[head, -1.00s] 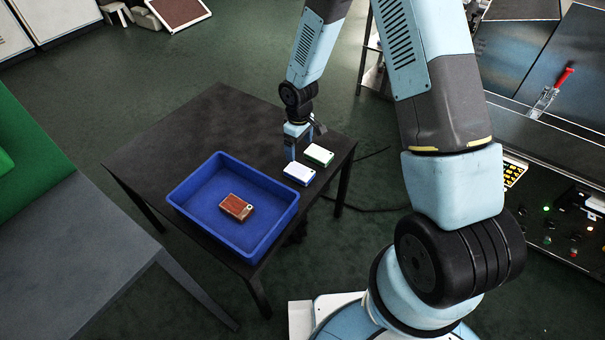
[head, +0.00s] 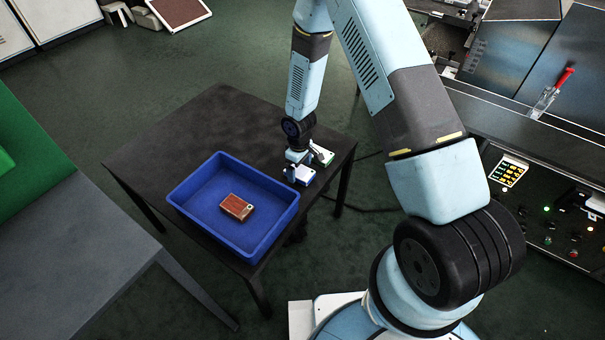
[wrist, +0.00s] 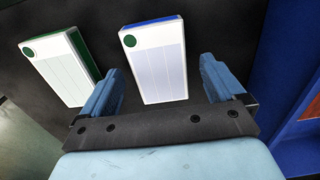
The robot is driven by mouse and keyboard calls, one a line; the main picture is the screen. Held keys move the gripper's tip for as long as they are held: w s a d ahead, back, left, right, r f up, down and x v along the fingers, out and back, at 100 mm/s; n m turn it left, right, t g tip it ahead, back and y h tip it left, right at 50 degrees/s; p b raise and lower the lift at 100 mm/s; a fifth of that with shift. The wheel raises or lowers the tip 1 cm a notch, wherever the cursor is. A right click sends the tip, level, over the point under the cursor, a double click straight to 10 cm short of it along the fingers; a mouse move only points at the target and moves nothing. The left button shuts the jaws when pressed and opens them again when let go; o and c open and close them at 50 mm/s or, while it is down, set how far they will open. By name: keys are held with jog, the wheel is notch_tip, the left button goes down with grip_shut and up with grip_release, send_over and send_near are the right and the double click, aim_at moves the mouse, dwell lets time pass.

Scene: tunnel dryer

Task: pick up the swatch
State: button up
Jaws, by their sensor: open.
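Three similar flat blocks with a round mark at one corner are in view; I cannot tell for sure which is the swatch. A white one with blue edges (wrist: 158,68) lies on the dark table; it also shows in the head view (head: 304,174). A white one with green edges (wrist: 66,68) lies beside it, also in the head view (head: 323,155). A red-brown one (head: 236,207) lies in the blue tray (head: 187,228). My gripper (wrist: 162,78) is open, its fingers appearing either side of the blue-edged block, with no visible grip. In the head view my gripper partly hides the white blocks.
The tray stands on the table (head: 228,117), left of my gripper in the head view. The table's back left is bare. A grey bench (head: 75,255) stands at the left.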

jog(key=shift+f, duration=0.7)
jog(key=c, duration=1.1)
jog(key=shift+r, duration=0.1)
jog(key=shift+c, duration=0.2)
